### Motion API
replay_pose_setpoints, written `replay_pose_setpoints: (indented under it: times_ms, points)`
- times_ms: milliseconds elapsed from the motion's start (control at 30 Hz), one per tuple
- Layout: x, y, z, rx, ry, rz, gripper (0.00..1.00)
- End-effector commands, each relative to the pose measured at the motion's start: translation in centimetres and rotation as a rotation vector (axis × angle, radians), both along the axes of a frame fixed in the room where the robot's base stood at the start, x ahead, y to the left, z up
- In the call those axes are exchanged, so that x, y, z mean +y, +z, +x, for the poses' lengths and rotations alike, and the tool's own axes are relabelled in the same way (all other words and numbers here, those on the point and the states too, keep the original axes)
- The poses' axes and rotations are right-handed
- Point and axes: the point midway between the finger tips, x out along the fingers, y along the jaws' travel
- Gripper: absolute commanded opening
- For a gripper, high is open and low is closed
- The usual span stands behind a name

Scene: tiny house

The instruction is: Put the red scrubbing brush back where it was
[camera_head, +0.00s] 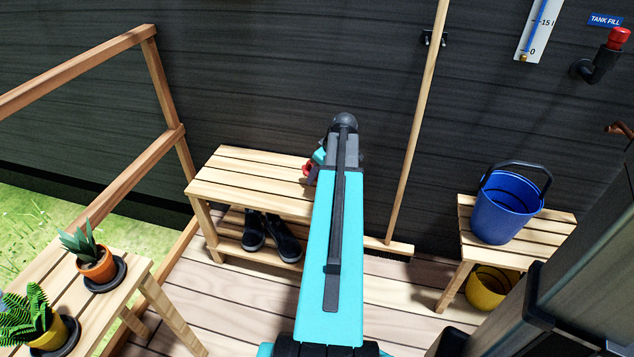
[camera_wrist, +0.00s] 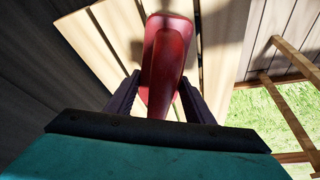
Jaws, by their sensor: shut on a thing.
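The red scrubbing brush (camera_wrist: 168,62) is between the two dark fingers of my gripper (camera_wrist: 158,98) in the wrist view, and the fingers are shut on it. In the wrist view it appears over the light slats of the wooden bench (camera_wrist: 97,42); I cannot tell whether it touches them. In the head view only a small red part of the brush (camera_head: 308,168) shows beside my arm, over the right part of the bench (camera_head: 240,183). My arm hides most of the brush and gripper there.
Black boots (camera_head: 268,236) stand under the bench. A long wooden pole (camera_head: 418,120) leans at the dark wall. A blue bucket (camera_head: 506,212) stands on a stool (camera_head: 553,229) at right, with a yellow bucket (camera_head: 488,290) below. Potted plants (camera_head: 95,262) stand at left. A wooden railing (camera_head: 80,70) is behind.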

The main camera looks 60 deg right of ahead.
Motion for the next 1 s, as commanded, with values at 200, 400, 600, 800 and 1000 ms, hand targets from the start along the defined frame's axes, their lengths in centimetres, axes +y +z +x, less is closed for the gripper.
replay_pose_setpoints:
  times_ms: [200,400,600,800,1000]
  points:
    - [0.0,-0.8,0.0,0.001,-0.001,0.001,0.27]
    - [0.0,-3.0,0.0,0.000,0.000,0.000,0.27]
    - [0.0,-3.6,0.0,0.000,0.000,0.000,0.27]
    - [0.0,-3.5,0.0,0.000,0.000,0.000,0.27]
    - [0.0,-3.8,-0.1,0.000,0.000,0.000,0.60]
